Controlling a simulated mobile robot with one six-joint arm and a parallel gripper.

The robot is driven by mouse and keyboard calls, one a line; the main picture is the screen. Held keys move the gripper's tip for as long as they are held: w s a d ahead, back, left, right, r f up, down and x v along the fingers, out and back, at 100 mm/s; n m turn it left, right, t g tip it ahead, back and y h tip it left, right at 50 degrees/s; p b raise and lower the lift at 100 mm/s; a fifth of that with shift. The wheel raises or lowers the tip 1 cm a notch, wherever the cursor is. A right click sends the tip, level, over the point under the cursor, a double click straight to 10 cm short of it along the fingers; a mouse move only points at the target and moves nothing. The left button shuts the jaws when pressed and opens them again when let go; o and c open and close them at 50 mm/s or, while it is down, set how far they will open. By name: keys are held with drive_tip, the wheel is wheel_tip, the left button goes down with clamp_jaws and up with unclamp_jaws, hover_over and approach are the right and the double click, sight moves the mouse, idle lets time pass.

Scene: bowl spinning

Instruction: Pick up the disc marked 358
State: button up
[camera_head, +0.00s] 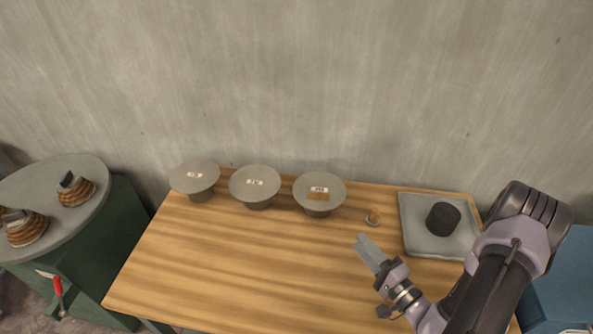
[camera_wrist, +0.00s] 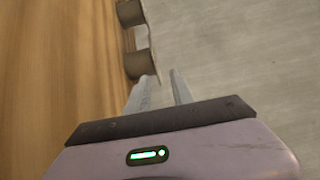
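Three grey round discs stand in a row on dark pedestals at the back of the wooden table: left disc (camera_head: 195,177), middle disc (camera_head: 255,183), right disc (camera_head: 319,190). Each bears a small white label, too small to read surely, so I cannot tell which is 358. The right one also has an orange-brown patch. My gripper (camera_head: 368,250) is over the table, right of and nearer than the right disc, touching none. In the wrist view its fingers (camera_wrist: 163,88) are apart and empty. Two pedestals (camera_wrist: 140,64) show beyond them, turned sideways.
A grey tray (camera_head: 416,206) with a black cylinder (camera_head: 443,218) is at the table's right. A green cabinet (camera_head: 125,245) with a round grey top (camera_head: 50,185) stands left. The table's front left (camera_head: 220,265) is clear.

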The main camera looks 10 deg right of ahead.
sight(336, 205)
drive_tip(key=shift+w+d+f+m+h, duration=0.1)
drive_tip(key=shift+d+f+m+h, duration=0.2)
drive_tip(key=shift+f+h, duration=0.25)
drive_tip(key=shift+w+d+f+m+h, duration=0.1)
drive_tip(key=shift+d+f+m+h, duration=0.2)
drive_tip(key=shift+f, duration=0.4)
drive_tip(key=w+a+b, duration=0.1)
drive_tip(key=w, duration=0.4)
drive_tip(key=w+a+b, duration=0.1)
drive_tip(key=w, duration=0.4)
drive_tip(key=w+a, duration=0.1)
drive_tip(key=w, duration=0.5)
drive_tip(key=shift+r+b, duration=0.4)
clamp_jaws()
